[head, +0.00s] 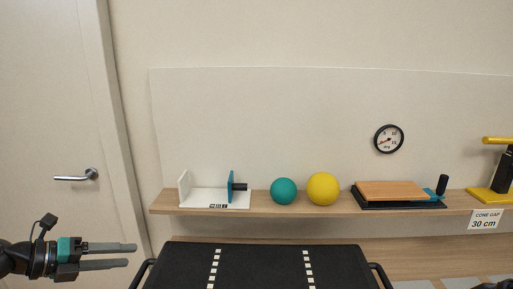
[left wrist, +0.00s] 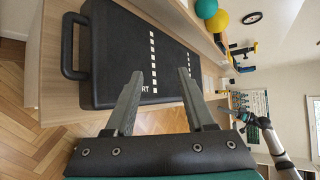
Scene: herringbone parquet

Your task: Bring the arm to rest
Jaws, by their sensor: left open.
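My left gripper (head: 132,255) reaches in from the lower left in the head view, with its two grey fingers pointing right. In the left wrist view the same gripper (left wrist: 160,85) has its fingers spread apart with nothing between them. It is left of the black case (head: 262,262) with white dashed strips, apart from it in the head view. The case also shows behind the fingers in the left wrist view (left wrist: 112,60). My right gripper cannot be made out in the head view.
A wooden shelf (head: 265,211) holds a white fixture (head: 213,198), a teal ball (head: 284,191), a yellow ball (head: 323,189), an orange board (head: 390,190) and a yellow stand (head: 490,195). A dial (head: 389,139) hangs above. A door (head: 50,130) stands at left.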

